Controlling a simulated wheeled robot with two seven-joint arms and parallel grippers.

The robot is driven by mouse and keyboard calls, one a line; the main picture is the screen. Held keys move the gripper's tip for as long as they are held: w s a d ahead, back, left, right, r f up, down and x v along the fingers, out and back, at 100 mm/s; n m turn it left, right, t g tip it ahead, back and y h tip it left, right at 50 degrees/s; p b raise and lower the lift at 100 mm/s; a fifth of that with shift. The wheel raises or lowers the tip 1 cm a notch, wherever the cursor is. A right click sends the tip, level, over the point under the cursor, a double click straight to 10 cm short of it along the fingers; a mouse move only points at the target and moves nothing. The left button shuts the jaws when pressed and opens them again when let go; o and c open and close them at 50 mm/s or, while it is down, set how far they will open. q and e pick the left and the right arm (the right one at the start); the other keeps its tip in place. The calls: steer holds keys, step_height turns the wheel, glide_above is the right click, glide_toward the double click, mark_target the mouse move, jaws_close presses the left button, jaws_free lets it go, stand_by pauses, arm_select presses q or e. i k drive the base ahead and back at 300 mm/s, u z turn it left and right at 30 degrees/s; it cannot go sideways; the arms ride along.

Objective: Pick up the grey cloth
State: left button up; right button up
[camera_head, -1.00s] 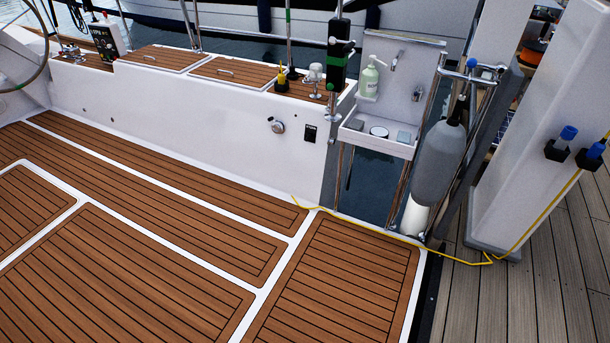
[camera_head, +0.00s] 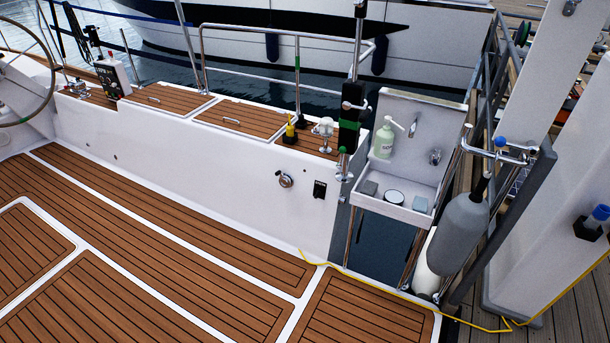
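On the ledge of the white wash basin unit (camera_head: 384,205) lie small items. A dark grey flat piece (camera_head: 369,188) is at the left end. A lighter blue-grey piece (camera_head: 420,204) is at the right end. Between them is a round dish (camera_head: 393,196) with a dark rim. Either grey piece may be the cloth; they are too small to tell. Neither of my grippers is in view, and nothing touches these items.
A soap pump bottle (camera_head: 384,142) stands on the basin unit. A grey fender (camera_head: 458,234) hangs to its right by a metal rail. A yellow line (camera_head: 375,287) lies along the deck edge. The teak deck (camera_head: 150,235) in front is clear.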

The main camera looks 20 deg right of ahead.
mark_target(369, 188)
steer(key=u, duration=0.25)
steer(key=i, duration=1.2)
steer(key=z, duration=0.3)
